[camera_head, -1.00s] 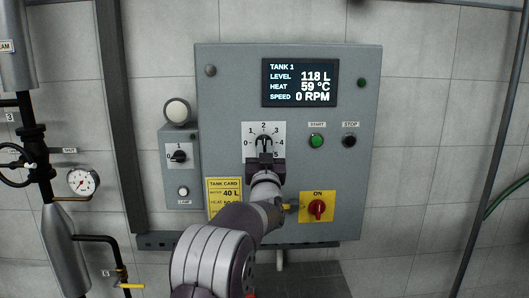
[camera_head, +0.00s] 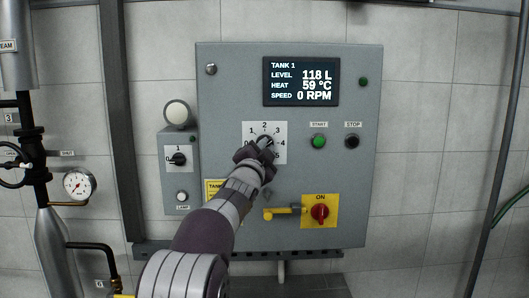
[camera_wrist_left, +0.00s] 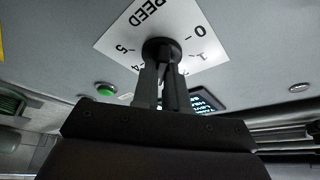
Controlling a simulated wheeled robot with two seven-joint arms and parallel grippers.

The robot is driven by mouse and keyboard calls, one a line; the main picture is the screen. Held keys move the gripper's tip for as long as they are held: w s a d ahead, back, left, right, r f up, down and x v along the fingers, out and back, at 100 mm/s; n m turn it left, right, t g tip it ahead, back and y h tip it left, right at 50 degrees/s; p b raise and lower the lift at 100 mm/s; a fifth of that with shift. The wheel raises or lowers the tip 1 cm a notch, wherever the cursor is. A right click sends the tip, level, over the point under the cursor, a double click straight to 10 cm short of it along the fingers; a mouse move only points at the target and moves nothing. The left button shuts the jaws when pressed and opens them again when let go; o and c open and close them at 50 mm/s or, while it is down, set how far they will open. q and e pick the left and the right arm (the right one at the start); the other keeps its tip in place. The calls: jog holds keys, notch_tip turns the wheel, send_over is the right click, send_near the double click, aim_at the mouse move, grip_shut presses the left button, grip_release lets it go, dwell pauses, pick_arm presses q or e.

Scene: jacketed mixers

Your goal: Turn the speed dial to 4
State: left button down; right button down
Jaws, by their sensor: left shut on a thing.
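The black speed dial (camera_head: 268,141) sits at the middle of a white scale plate (camera_head: 280,128) marked 0 to 5 on the grey panel. My left gripper (camera_head: 262,147) comes from the lower left and is shut on the dial. The left wrist view shows the dial's round base (camera_wrist_left: 161,47) at the tips of the dark fingers (camera_wrist_left: 160,82). The plate there shows SPEED, 0, 1 and 5, with 4 partly covered. The gripper hides much of the dial, so I cannot tell exactly where its pointer stands. My right gripper is out of view.
The display (camera_head: 301,81) reads speed 0 RPM. The green start button (camera_head: 319,142) and black stop button (camera_head: 352,141) are right of the dial. A red ON switch (camera_head: 320,212) is below. The arm partly covers the tank card (camera_head: 214,188).

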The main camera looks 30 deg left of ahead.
pick_arm(q)
jog(key=m+g+h+p, duration=0.1)
jog(key=m+p, duration=0.2)
jog(key=m, duration=0.1)
jog(key=m+g+h+p, duration=0.1)
jog(key=m+p, duration=0.2)
jog(key=m, duration=0.1)
jog(key=shift+r, duration=0.15)
dwell(0.3)
jog(key=c, duration=1.2)
grip_release()
jog(key=shift+o, duration=0.2)
